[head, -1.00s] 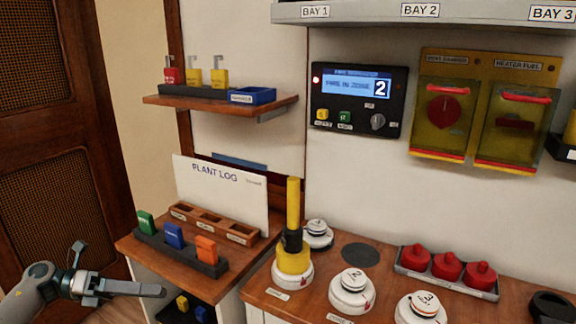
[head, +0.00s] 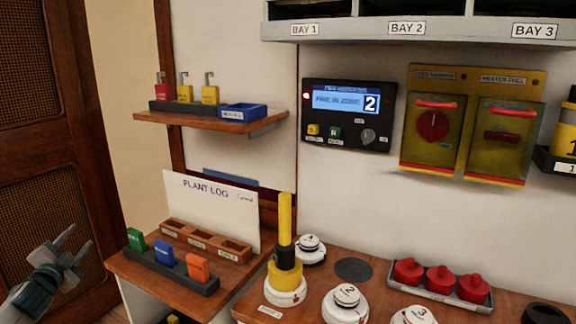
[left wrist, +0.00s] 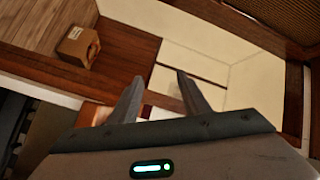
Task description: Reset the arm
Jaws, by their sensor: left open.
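My left gripper (head: 66,245) is at the lower left of the head view, left of the wooden desk and clear of it. Its two fingers are spread apart with nothing between them. In the left wrist view the open fingers (left wrist: 158,95) point toward a wooden surface and a pale wall panel. My right gripper is not in view.
The desk (head: 130,272) holds green, blue and orange blocks in a dark rack (head: 172,270). The counter bears a yellow-black device (head: 285,255) and white numbered discs (head: 346,303). A control panel (head: 346,115) reads zone 2. A cardboard box (left wrist: 78,46) shows in the wrist view.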

